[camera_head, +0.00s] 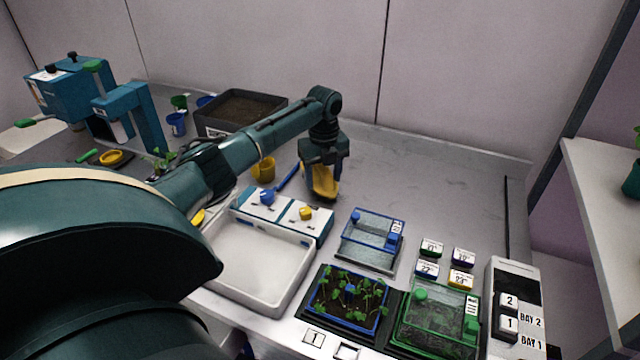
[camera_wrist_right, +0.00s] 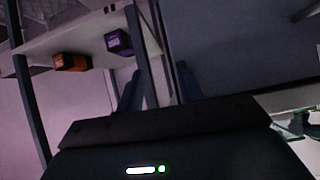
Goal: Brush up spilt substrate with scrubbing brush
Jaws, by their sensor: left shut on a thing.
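My left gripper (camera_head: 322,168) is shut on a yellow object, which looks like the scrubbing brush (camera_head: 325,184), at the middle of the grey bench in the head view. The gripper points down and partly hides the brush; whether its bristles touch the bench cannot be told. Faint dark marks lie on the bench (camera_head: 410,180) to the right of the brush; whether they are spilt substrate is unclear. In the right wrist view my right gripper (camera_wrist_right: 160,92) has its two fingers apart with nothing between them.
A dark substrate tray (camera_head: 285,97) stands behind my left arm. A yellow pot (camera_head: 263,171) and a blue stick (camera_head: 290,178) are left of the brush. A white tray (camera_head: 222,275), a blue-lidded box (camera_head: 370,245) and seedlings (camera_head: 345,298) stand in front. The back right bench is clear.

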